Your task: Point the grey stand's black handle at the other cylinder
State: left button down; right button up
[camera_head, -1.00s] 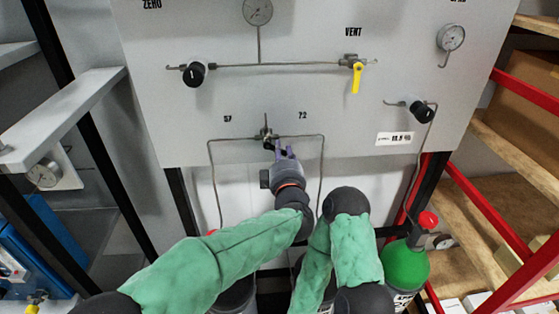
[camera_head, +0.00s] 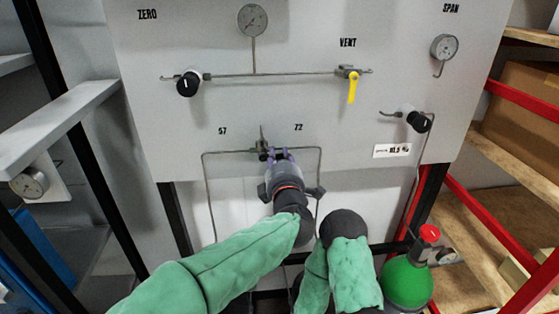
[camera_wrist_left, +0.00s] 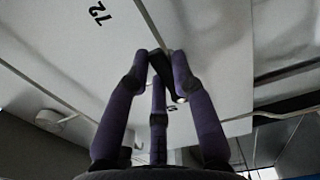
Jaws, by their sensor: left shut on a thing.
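The grey panel (camera_head: 335,108) carries a small valve (camera_head: 262,147) between the labels 57 and 72. Thin pipes run from it to both sides and down. My left gripper (camera_head: 272,154) reaches up to this valve and largely covers it. In the left wrist view, my left gripper's purple fingers (camera_wrist_left: 162,62) close around the black handle (camera_wrist_left: 158,66), seen close up near the label 72 (camera_wrist_left: 98,12). Which way the handle points is hard to tell. My right arm's green sleeve (camera_head: 350,265) shows low in the head view; its gripper is out of sight.
A yellow VENT lever (camera_head: 352,88), a black knob (camera_head: 188,84) and another black knob (camera_head: 418,122) stick out from the panel. A green cylinder (camera_head: 408,284) with a red top stands low right. Red-framed shelves (camera_head: 530,165) flank the right side.

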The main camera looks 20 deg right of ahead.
pick_arm(q)
jog(key=shift+f, duration=0.1)
jog(key=c, duration=1)
grip_release()
jog(key=shift+c, duration=0.2)
jog(key=shift+r, duration=0.2)
